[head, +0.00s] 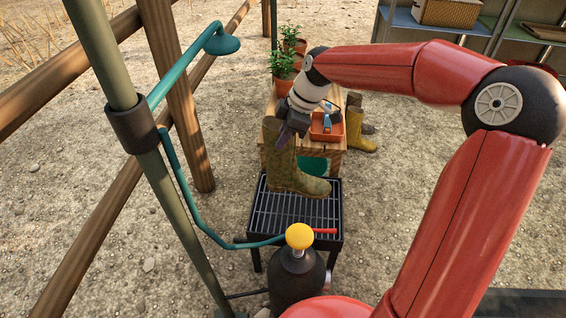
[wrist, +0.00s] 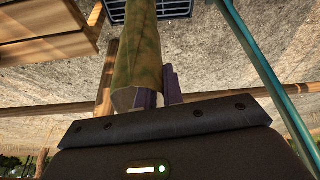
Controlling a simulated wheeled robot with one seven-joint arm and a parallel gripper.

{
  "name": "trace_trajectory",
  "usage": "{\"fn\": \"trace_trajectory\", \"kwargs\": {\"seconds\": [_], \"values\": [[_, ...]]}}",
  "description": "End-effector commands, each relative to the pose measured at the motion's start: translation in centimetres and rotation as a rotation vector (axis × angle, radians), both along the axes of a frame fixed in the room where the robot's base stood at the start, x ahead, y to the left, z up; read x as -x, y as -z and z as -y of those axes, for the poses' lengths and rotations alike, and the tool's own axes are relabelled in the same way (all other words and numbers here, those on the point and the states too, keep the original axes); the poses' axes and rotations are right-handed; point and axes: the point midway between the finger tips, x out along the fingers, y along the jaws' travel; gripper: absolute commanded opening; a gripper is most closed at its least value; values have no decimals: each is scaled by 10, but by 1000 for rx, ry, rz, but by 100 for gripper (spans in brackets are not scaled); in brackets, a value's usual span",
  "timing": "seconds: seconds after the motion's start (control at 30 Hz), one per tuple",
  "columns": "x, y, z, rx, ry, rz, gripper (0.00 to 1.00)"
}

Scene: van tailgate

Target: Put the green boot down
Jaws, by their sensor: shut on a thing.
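The green boot (head: 290,178), mottled and muddy, is upright with its toe to the right. It is above a black metal grate (head: 262,222) on legs; I cannot tell whether the sole touches the bars. My gripper (head: 284,135) is shut on the top of the boot's shaft. In the wrist view the shaft (wrist: 141,60) runs away from the purple fingers (wrist: 160,92), and part of the grate (wrist: 174,8) shows beyond it.
Behind the grate is a wooden table (head: 335,155) with potted plants (head: 284,68) and an orange tray (head: 318,132). Yellow boots (head: 358,132) stand to its right. A teal shower pipe (head: 185,190) and post (head: 135,130) rise at left. A yellow knob (head: 299,236) tops a dark canister in front.

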Motion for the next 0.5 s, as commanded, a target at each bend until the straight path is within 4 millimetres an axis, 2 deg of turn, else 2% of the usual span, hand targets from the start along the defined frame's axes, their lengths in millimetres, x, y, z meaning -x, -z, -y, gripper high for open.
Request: {"fn": "trace_trajectory", "kwargs": {"seconds": [0.03, 0.1, 0.37, 0.5], "values": [[0, 12, 0, -1, -1, -2, 0], [0, 22, 0, -1, 0, -2, 0], [0, 42, -1, -1, 1, -1, 0], [0, 64, 0, 0, 1, -1, 0]]}}
